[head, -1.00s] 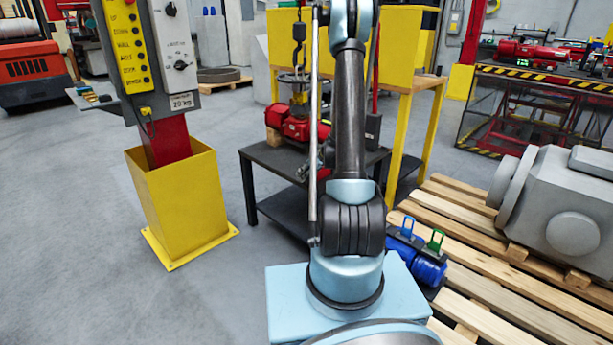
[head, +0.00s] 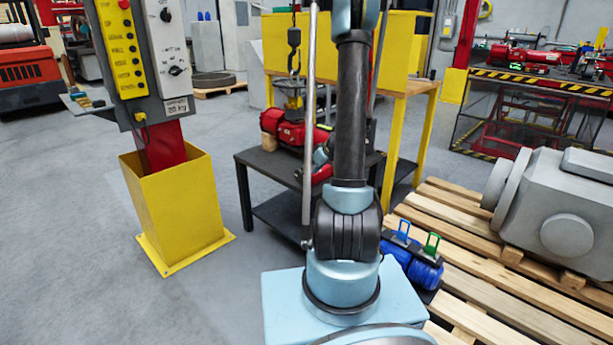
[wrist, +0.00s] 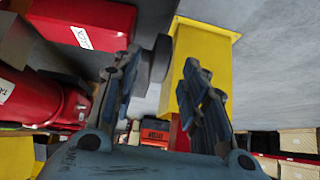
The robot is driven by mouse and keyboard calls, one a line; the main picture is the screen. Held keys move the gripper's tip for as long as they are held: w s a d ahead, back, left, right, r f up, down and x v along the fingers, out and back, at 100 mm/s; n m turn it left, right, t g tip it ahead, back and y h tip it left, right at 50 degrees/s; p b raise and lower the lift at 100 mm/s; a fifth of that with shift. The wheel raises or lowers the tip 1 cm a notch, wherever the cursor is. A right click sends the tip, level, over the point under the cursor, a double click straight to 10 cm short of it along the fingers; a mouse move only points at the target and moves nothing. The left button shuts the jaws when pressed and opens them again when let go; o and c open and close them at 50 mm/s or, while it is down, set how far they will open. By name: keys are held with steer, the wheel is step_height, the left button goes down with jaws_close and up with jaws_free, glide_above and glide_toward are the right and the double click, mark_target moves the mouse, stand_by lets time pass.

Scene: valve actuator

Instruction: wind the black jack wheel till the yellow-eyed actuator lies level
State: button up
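The red actuator (head: 290,128) sits on a black table in the head view, behind my arm. A yellow part and a handwheel-like ring show above it. In the wrist view a red housing (wrist: 85,22) fills the upper left and a larger red body (wrist: 40,100) lies below it. A dark round part (wrist: 155,62), probably the black jack wheel seen edge-on, sticks out from the red housing. My gripper (wrist: 160,78) is open, with the dark part between or just beyond its fingertips. No grip on it shows. My arm hides the gripper in the head view; the actuator's tilt is unclear.
A yellow bin-like stand (head: 178,215) with a control pendant stands left of the black table (head: 262,158). A hook (head: 293,50) hangs above the actuator. A pallet (head: 480,265) with a grey casting is at right. Floor between stand and table is clear.

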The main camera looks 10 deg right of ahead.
steer(key=shift+v, duration=2.05)
steer(key=g+h, duration=0.2)
steer(key=g, duration=0.2)
glide_toward(301, 175)
steer(key=shift+w, duration=0.85)
step_height(301, 175, up, 7)
steer(key=w+a+g+h, duration=0.2)
steer(key=h, duration=0.1)
step_height(301, 175, down, 18)
steer(key=shift+w+a+r, duration=0.15)
steer(key=shift+r, duration=0.05)
jaws_close()
